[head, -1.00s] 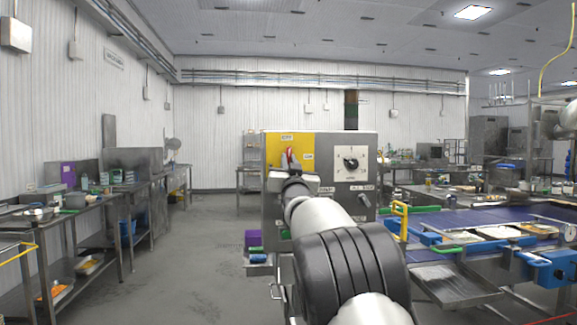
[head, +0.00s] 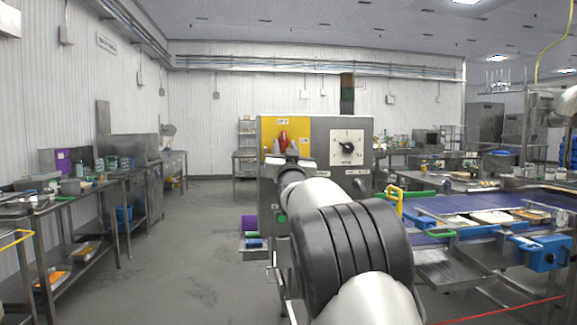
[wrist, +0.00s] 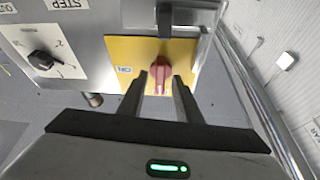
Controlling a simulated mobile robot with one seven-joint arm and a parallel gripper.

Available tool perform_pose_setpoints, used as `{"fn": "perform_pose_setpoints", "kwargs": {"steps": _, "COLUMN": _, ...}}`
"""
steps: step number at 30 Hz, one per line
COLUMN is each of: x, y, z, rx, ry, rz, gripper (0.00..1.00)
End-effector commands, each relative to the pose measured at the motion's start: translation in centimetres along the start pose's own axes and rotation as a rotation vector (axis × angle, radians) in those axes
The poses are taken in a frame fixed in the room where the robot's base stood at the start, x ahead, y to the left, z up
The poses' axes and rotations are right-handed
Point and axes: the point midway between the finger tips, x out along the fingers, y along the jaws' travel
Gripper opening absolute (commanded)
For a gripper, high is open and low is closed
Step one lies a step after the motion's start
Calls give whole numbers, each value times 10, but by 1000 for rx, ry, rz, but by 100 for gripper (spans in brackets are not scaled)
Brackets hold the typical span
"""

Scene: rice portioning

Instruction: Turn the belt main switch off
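The belt main switch (head: 283,141) is a red rotary handle on a yellow plate (head: 303,128) on the front of a grey control box. Its handle looks roughly upright, with a label above it and another to its right. In the wrist view, which is upside down, the red handle (wrist: 161,76) lies between my two fingertips, with an ON label beside it. My gripper (wrist: 161,82) is open around the handle, with narrow gaps at the sides. In the head view my gripper (head: 291,161) is just below the handle, its fingers partly hidden by my wrist.
A black dial (head: 347,147) sits on a white plate to the right of the switch. A conveyor (head: 450,240) with blue parts and trays lies to the right. A steel table (head: 75,205) stands at left, with open grey floor between it and the control box.

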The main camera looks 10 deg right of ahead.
Motion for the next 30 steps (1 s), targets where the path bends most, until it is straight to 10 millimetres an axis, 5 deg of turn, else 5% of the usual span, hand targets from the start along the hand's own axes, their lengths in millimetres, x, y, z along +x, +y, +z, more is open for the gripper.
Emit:
{"fn": "perform_pose_setpoints", "kwargs": {"steps": 18, "x": -136, "y": 0, "z": 0, "rx": 1, "ry": -1, "rz": 0, "gripper": 31}}
{"fn": "perform_pose_setpoints", "kwargs": {"steps": 30, "x": -161, "y": 0, "z": 0, "rx": 0, "ry": 0, "rz": 0, "gripper": 31}}
